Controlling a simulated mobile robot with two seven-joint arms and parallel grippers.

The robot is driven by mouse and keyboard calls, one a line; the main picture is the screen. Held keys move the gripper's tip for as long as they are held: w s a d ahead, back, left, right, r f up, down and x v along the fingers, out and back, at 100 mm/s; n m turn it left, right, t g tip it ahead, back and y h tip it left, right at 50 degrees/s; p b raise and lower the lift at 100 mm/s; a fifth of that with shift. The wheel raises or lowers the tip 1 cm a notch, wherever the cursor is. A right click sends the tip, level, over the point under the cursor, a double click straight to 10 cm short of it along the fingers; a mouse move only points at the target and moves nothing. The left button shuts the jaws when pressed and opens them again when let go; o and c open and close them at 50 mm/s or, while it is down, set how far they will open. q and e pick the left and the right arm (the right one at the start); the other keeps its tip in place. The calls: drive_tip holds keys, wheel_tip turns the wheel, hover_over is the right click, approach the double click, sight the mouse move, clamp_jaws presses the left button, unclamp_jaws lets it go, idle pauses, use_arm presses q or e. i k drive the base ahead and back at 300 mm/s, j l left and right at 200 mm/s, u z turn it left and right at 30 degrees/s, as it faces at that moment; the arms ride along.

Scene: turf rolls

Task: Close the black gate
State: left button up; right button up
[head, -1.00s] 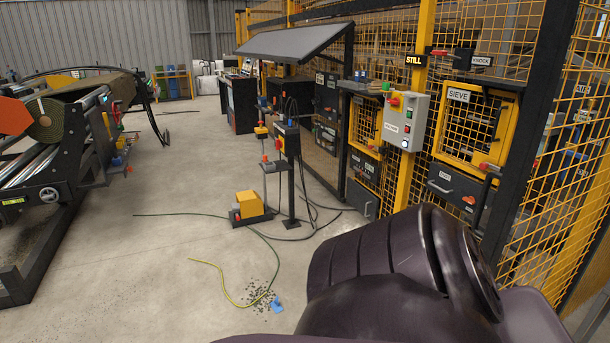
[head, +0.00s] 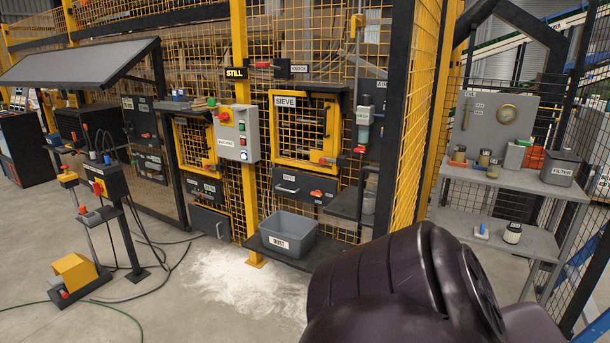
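No part here is labelled as the black gate, and I cannot tell for certain which part it is. A black-framed mesh panel (head: 590,235) stands at the right edge behind the metal shelves, cut off by the picture. A thick black post (head: 391,115) rises right of the yellow-framed SIEVE hatch (head: 303,131), with yellow mesh (head: 408,150) beside it. The SIEVE hatch looks shut. Neither gripper shows in the head view. A dark arm part of mine fills the bottom right and hides the floor behind it.
A grey tub (head: 288,234) sits on a low black shelf, with white powder (head: 235,280) on the floor before it. A grey control box (head: 237,133) hangs on a yellow post. Metal shelves (head: 505,181) stand right. A pedestal (head: 112,205) and cables stand left.

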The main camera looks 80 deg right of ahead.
sight(403, 15)
drive_tip(key=i+z, duration=0.15)
drive_tip(key=z, duration=0.3)
drive_tip(key=i+z, duration=0.15)
drive_tip(key=z, duration=0.3)
drive_tip(key=i+z, duration=0.15)
drive_tip(key=z, duration=0.3)
drive_tip(key=i+z, duration=0.15)
drive_tip(key=z, duration=0.3)
drive_tip(key=i+j+z, duration=0.1)
drive_tip(key=z, duration=0.3)
drive_tip(key=i+j+z, duration=0.1)
drive_tip(key=z, duration=0.35)
drive_tip(key=i+j+z, duration=0.15)
drive_tip(key=z, duration=0.2)
drive_tip(key=i+j+z, duration=0.15)
drive_tip(key=z, duration=0.2)
drive_tip(key=i+j+z, duration=0.1)
drive_tip(key=j+z, duration=0.15)
drive_tip(key=z, duration=0.15)
drive_tip(key=i+j+z, duration=0.2)
drive_tip(key=j+z, duration=0.35)
drive_tip(key=z, duration=0.25)
drive_tip(key=i+j+z, duration=0.1)
drive_tip(key=z, duration=0.25)
drive_tip(key=j+z, duration=0.25)
drive_tip(key=j, duration=0.2)
drive_tip(key=j+z, duration=0.25)
drive_tip(key=j, duration=0.2)
